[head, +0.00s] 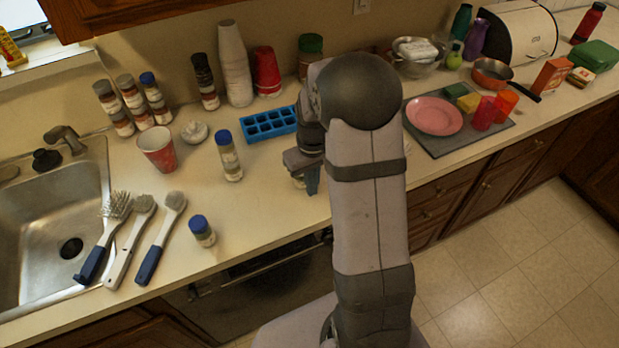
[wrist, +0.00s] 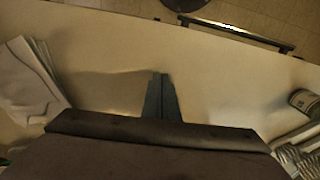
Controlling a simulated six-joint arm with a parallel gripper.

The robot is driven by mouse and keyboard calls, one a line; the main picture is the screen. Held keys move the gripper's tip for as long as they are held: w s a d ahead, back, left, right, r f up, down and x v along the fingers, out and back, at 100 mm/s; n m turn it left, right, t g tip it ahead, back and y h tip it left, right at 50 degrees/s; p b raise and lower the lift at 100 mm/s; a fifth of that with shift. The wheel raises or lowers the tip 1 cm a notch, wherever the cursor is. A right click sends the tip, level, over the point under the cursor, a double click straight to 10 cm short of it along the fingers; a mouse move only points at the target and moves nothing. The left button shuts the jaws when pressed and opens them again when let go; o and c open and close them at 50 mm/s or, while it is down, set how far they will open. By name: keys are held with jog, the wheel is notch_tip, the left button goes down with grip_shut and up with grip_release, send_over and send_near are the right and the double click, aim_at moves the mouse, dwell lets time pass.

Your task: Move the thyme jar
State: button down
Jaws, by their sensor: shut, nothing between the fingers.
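The jar labels are too small to read, so I cannot tell which one is the thyme jar. One spice jar with a blue cap (head: 229,157) stands upright mid-counter, left of my gripper. Another blue-capped jar (head: 202,231) stands near the counter's front edge. Several jars (head: 130,104) stand together by the sink, and a dark-capped jar (head: 205,81) stands at the back wall. My gripper (head: 312,182) is low over the counter, its fingers shut and empty; they also show in the wrist view (wrist: 160,92). A pale item beside the fingers is mostly hidden.
A blue ice tray (head: 269,124) lies behind my gripper. A red cup (head: 158,148), a small white item (head: 195,132) and brushes (head: 160,236) are to the left. The sink (head: 50,215) is far left. A pink plate (head: 434,115) lies right of my arm.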

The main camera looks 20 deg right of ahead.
jog(key=shift+w, duration=0.6)
jog(key=shift+w, duration=0.1)
jog(key=w, duration=0.3)
jog(key=w+p, duration=0.1)
jog(key=w, duration=0.6)
jog(key=shift+w+a, duration=0.25)
jog(key=shift+a, duration=0.1)
jog(key=shift+s, duration=0.15)
jog(key=shift+s+d, duration=0.1)
jog(key=shift+s, duration=1.8)
notch_tip(320, 180, up, 10)
jog(key=b, duration=0.3)
